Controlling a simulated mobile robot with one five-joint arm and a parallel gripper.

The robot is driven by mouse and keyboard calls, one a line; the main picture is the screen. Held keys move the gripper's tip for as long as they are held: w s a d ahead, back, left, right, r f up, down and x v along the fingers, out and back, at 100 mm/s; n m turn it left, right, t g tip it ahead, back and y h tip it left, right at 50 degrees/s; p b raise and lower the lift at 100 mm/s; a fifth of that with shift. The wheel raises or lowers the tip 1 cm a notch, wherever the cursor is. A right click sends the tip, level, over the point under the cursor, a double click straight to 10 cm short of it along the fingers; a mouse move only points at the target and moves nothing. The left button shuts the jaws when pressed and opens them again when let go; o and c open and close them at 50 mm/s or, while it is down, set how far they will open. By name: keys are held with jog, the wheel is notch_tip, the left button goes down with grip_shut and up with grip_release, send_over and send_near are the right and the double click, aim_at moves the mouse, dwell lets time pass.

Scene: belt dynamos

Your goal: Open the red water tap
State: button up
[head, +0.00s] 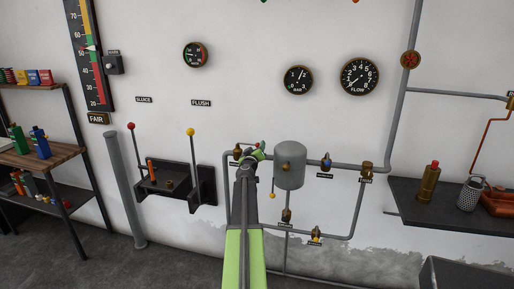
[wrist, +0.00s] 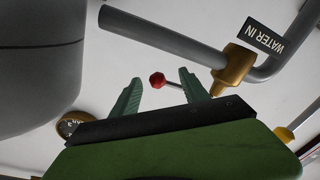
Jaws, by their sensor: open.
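The red water tap shows in the wrist view as a red knob (wrist: 157,80) on a short thin lever. Beside it is a brass valve body (wrist: 236,66) on a grey pipe, next to a "WATER IN" label (wrist: 265,38). My gripper (wrist: 160,76) is open, with one green finger on each side of the knob. I see white gaps between the knob and both fingers. In the head view my gripper (head: 257,153) is at the pipes left of the grey tank, and the red knob (head: 257,145) shows small at its tip. The lever's base is partly hidden by a finger.
The grey tank (head: 289,165) stands close on the right of my gripper. Other valves, blue (head: 326,162) and yellow (head: 316,234), sit on nearby pipes. A lever panel (head: 172,185) is on the left, a dark shelf (head: 430,211) on the right.

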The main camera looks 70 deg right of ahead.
jog(key=v, duration=1.4)
jog(key=shift+a, duration=0.4)
jog(key=shift+s, duration=0.1)
